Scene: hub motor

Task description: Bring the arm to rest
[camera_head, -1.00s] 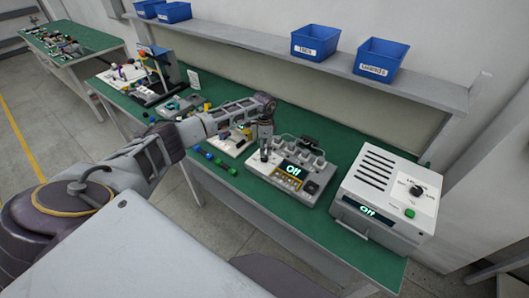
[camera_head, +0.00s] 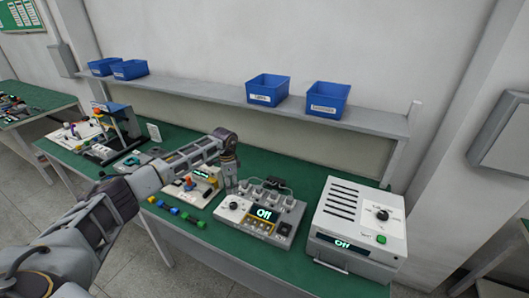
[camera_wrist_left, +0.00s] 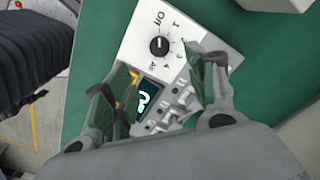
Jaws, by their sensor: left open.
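My left arm reaches in from the left over the green workbench (camera_head: 305,172). My left gripper (camera_head: 231,186) points down at the back left of a grey control box (camera_head: 284,228) with a knob, several sockets and a lit "Off" display. In the left wrist view my left gripper (camera_wrist_left: 168,82) is open, with its two fingers apart and nothing between them. Below them are a white panel with a black knob (camera_wrist_left: 159,46) and a lit display (camera_wrist_left: 147,98). I cannot tell whether the fingertips touch the box. My right gripper is not in view.
A larger white unit (camera_head: 345,200) with an "Off" display stands right of the control box. Small coloured parts (camera_head: 180,214) lie along the bench's front edge. A shelf (camera_head: 220,93) with blue bins (camera_head: 327,100) runs behind. A test stand (camera_head: 124,125) is at left.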

